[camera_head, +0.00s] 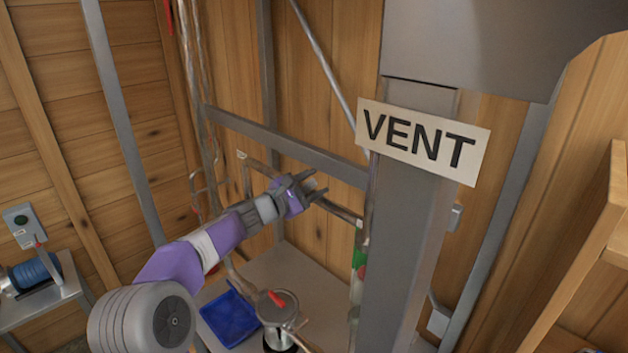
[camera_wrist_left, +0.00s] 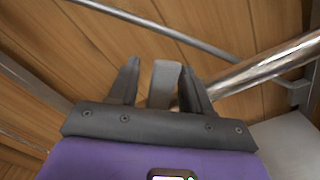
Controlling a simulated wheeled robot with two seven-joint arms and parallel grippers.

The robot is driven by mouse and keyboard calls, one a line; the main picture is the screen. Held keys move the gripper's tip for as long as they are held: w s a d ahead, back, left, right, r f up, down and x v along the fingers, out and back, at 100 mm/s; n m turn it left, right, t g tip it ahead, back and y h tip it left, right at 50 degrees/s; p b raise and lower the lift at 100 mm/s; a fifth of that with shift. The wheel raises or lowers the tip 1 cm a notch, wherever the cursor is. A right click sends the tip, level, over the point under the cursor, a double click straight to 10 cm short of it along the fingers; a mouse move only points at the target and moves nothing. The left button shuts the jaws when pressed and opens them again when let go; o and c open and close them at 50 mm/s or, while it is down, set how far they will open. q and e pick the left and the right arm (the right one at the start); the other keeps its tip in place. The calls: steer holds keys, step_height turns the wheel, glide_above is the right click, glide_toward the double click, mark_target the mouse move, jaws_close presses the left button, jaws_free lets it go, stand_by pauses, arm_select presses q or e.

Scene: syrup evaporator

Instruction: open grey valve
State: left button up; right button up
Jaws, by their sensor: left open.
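My left gripper (camera_head: 316,183) reaches in from the left toward a metal pipe (camera_head: 340,211) near the frame's crossbar. In the left wrist view the gripper (camera_wrist_left: 158,74) is open. A flat grey handle (camera_wrist_left: 165,84), which looks like the grey valve's lever, shows between its two fingers. I see narrow gaps beside the handle, so the fingers do not appear closed on it. The valve body is hidden behind the gripper. The pipe (camera_wrist_left: 262,70) runs just right of the fingers in the left wrist view. My right gripper is not in view.
A grey post with a VENT sign (camera_head: 425,140) stands close on the right. A metal crossbar (camera_head: 285,145) runs behind the gripper. Below are a blue tray (camera_head: 229,318) and a pot with a red handle (camera_head: 277,303). A side table (camera_head: 45,300) stands at left.

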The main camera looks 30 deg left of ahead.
arm_select(q)
steer(key=shift+w, duration=0.15)
steer(key=shift+c, duration=0.3)
jaws_close()
steer(key=f+m+b, duration=0.1)
steer(key=b, duration=0.2)
steer(key=d+m+b, duration=0.1)
steer(key=b, duration=0.2)
steer(key=shift+d+f+m, duration=0.15)
steer(key=shift+f+m, duration=0.2)
steer(key=shift+m, duration=0.05)
